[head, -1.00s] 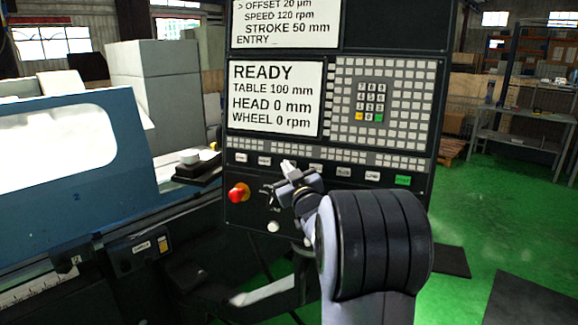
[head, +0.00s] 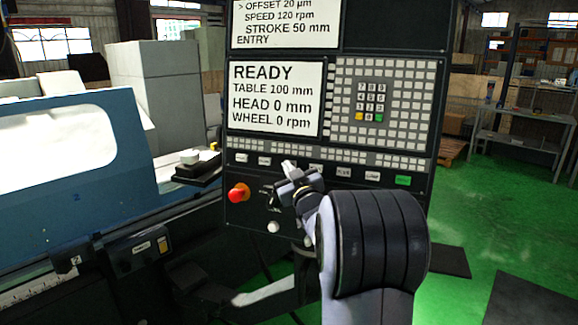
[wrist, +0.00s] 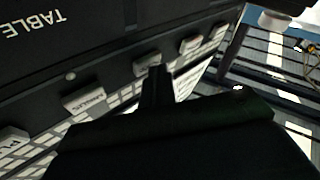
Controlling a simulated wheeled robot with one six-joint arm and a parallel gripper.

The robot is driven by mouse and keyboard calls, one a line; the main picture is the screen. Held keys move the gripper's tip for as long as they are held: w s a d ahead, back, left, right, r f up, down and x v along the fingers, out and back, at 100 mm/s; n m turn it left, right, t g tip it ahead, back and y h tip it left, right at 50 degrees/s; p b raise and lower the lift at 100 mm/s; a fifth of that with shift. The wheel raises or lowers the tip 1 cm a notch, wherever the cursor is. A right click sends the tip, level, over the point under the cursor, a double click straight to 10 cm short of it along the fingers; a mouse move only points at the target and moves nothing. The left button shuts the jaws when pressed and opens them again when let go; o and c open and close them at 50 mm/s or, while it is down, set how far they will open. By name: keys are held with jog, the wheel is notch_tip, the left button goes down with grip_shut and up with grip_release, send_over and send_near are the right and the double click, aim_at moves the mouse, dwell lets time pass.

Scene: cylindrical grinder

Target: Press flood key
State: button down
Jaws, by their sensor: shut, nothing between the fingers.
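The control panel carries a row of raised keys below its screens. Their labels are too small to read surely; the key right of the middle (head: 343,171) may be the flood key. A green key (head: 402,180) ends the row at the right. My gripper (head: 288,165) is shut and empty in front of the row, left of that possible flood key, and hides part of a pale key. In the wrist view, my shut fingertips (wrist: 158,70) are close to one key (wrist: 147,62); contact cannot be told. Another key (wrist: 85,100) lies to their left.
A red stop knob (head: 238,193) sticks out at the panel's lower left. A white knob (head: 274,227) sits below the keys. The screen (head: 277,98) reads READY. The blue grinder cover (head: 60,190) fills the left; green floor (head: 460,220) is open at right.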

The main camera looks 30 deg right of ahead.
jog(key=shift+s+a+r+b, duration=0.15)
jog(key=shift+s+a+b, duration=0.35)
jog(key=shift+a, duration=0.1)
jog(key=s+a+b, duration=0.1)
jog(key=a, duration=0.1)
jog(key=s+a+r+b, duration=0.1)
jog(key=s, duration=0.1)
jog(key=shift+s+a, duration=0.15)
jog(key=shift+a, duration=0.2)
jog(key=shift+d, duration=0.1)
dwell(0.6)
jog(key=w+d+p, duration=0.1)
jog(key=p, duration=0.2)
jog(key=shift+w+d, duration=0.1)
